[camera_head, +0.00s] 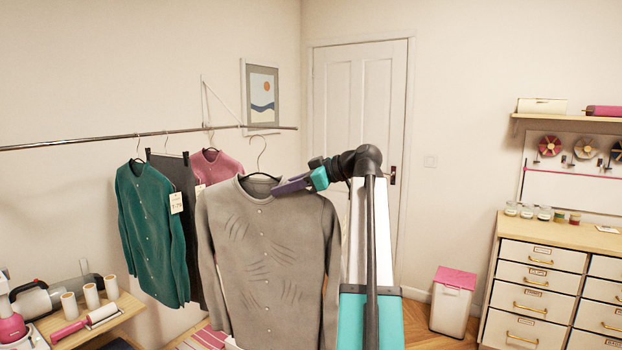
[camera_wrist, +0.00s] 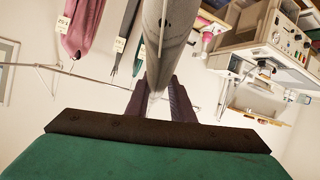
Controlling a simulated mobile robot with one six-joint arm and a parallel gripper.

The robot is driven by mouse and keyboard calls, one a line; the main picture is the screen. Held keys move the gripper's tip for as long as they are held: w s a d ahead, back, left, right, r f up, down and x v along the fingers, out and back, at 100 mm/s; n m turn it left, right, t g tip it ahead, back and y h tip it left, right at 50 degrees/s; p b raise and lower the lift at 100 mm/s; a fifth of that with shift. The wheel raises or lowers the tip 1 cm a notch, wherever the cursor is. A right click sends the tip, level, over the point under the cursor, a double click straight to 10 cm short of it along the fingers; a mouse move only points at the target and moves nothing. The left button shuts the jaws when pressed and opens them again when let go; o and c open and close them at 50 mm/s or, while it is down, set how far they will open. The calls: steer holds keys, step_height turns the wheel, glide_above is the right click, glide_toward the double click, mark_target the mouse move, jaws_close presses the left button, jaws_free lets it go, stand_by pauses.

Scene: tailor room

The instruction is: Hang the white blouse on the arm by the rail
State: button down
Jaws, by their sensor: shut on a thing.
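A grey-beige buttoned blouse (camera_head: 265,260) with dark crease marks hangs upright on a black hanger, close in front of me. The hanger's wire hook (camera_head: 261,157) points up and looks free, below the rail's right end in the picture. My gripper (camera_head: 290,186) is shut at the blouse's shoulder beside the collar. In the wrist view, my fingers (camera_wrist: 159,100) close on either side of the grey blouse (camera_wrist: 167,40), seen edge-on. A metal rail (camera_head: 90,142) crosses the left wall. A thin white bracket (camera_head: 205,100) slants down from the wall toward the rail.
A green shirt (camera_head: 150,225), dark trousers (camera_head: 178,180) and a pink garment (camera_head: 218,165) hang on the rail, close behind the blouse. A bench with spools (camera_head: 90,296) is lower left. A drawer cabinet (camera_head: 540,258) and pink-lidded bin (camera_head: 452,300) stand right.

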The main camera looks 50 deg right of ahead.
steer(key=w+a+f+n+y, duration=0.1)
steer(key=w+a+f, duration=0.4)
steer(key=a, duration=0.4)
steer(key=w+a+f+g, duration=0.1)
steer(key=w+a+f, duration=0.4)
steer(key=a, duration=0.3)
steer(key=w+a+f+n+y, duration=0.1)
steer(key=w+a+f, duration=0.4)
steer(key=a, duration=0.4)
steer(key=w+a+f+m+t+h, duration=0.1)
steer(key=a+f+m+h, duration=0.2)
steer(key=a, duration=0.6)
steer(key=w+a+f+m+h, duration=0.2)
steer(key=a+f+m+h, duration=0.1)
steer(key=a+f, duration=0.5)
steer(key=shift+a+t+h, duration=0.4)
steer(key=shift+a, duration=0.2)
